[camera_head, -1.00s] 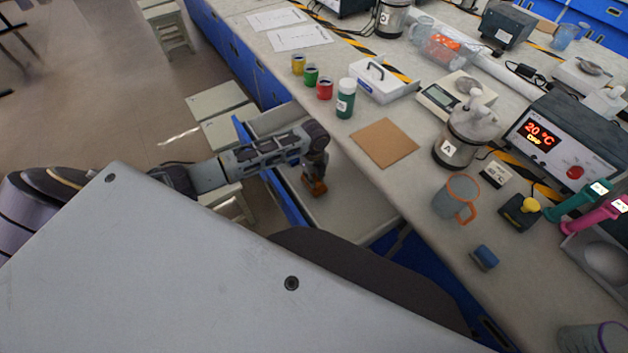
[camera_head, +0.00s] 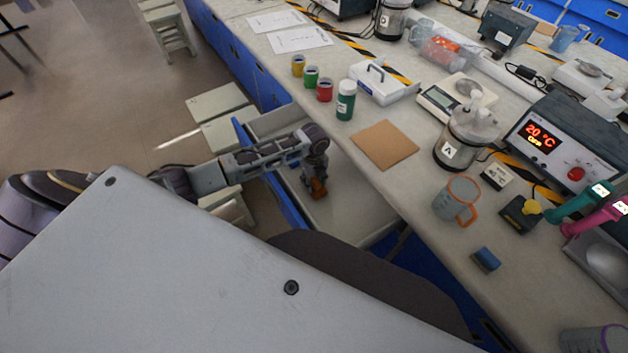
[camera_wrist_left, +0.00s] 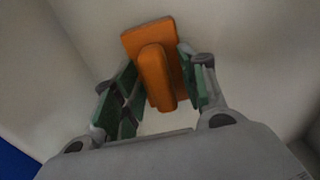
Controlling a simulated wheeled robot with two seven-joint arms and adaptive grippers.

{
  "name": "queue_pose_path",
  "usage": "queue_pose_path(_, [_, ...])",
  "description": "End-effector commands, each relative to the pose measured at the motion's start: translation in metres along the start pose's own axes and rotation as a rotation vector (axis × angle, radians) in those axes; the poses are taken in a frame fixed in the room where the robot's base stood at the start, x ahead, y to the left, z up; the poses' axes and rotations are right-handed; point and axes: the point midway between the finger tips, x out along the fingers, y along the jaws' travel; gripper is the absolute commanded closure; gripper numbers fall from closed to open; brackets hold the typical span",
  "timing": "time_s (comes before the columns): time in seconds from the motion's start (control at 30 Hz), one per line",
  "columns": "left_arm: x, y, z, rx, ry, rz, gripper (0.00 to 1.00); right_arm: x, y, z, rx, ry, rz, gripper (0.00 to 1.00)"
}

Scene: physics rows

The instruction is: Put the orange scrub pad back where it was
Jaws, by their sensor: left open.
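The orange scrub pad (camera_head: 319,188) is in the open drawer (camera_head: 345,207) below the bench top, partly hidden by my left gripper (camera_head: 316,178). In the left wrist view the pad (camera_wrist_left: 153,72) shows a flat rectangular base with a raised, rounded grip along its middle. My left gripper (camera_wrist_left: 158,72) is open, with one green-padded finger on each side of that grip. I cannot tell whether a finger touches the pad or whether the pad rests on the drawer floor. My right gripper is not in view.
A brown square mat (camera_head: 385,145) lies on the bench beside the drawer. Several small jars, a green bottle (camera_head: 345,100), a mug (camera_head: 456,200) and a blue block (camera_head: 485,259) stand on the bench. The drawer floor to the right of the gripper is clear.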

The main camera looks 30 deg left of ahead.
Motion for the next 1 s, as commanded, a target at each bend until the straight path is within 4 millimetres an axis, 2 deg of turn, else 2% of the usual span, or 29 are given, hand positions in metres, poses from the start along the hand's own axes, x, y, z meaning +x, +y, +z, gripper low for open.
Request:
queue_pose_path(0.27, [-0.004, 0.0, 0.0, 0.0, 0.0, -0.001, 0.58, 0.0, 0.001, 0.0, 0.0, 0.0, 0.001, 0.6])
queue_pose_path(0.47, [-0.02, 0.0, 0.001, 0.0, -0.001, -0.001, 0.58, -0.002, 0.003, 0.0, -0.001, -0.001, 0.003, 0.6])
queue_pose_path(1.0, [-0.097, 0.0, 0.001, 0.0, -0.001, -0.001, 0.58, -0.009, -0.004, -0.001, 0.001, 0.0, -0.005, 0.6])
